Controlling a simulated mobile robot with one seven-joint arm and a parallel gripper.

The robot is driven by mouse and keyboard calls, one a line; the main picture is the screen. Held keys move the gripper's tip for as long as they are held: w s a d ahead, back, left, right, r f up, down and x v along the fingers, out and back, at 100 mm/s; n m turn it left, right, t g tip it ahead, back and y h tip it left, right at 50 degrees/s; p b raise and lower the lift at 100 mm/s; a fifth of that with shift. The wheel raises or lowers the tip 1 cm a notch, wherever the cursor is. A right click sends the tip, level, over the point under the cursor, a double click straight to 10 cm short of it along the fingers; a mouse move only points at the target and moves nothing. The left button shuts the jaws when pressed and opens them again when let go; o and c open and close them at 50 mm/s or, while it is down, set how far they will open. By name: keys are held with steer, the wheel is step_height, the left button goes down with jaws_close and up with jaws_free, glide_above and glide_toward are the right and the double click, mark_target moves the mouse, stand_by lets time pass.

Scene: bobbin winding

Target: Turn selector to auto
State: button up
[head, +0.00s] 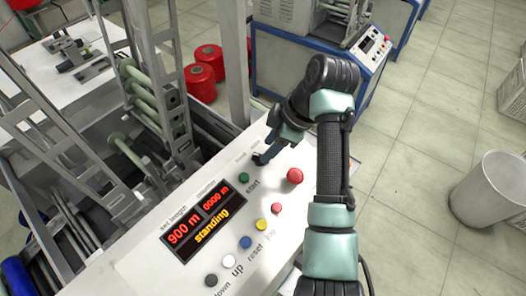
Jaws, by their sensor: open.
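The control panel (160,250) of the winding machine lies below my arm in the head view. My gripper (260,159) is low over the panel's far end, just beyond the green start button (244,177). Small faint labels show to the left of the gripper, too small to read surely. The selector itself cannot be made out; the gripper seems to cover that spot. Whether the fingers touch anything cannot be told. The fingers are small and dark here.
A red mushroom button (295,176) sits right of the gripper, close under my arm. Red, yellow, blue, white and black buttons line the near edge. Metal frames (160,100) stand to the left. Red spools (208,62), a second machine (330,45) and a bin (490,188) stand farther off.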

steer(key=shift+p+x, duration=0.3)
steer(key=shift+x, duration=1.85)
steer(key=shift+c, duration=0.3)
jaws_close()
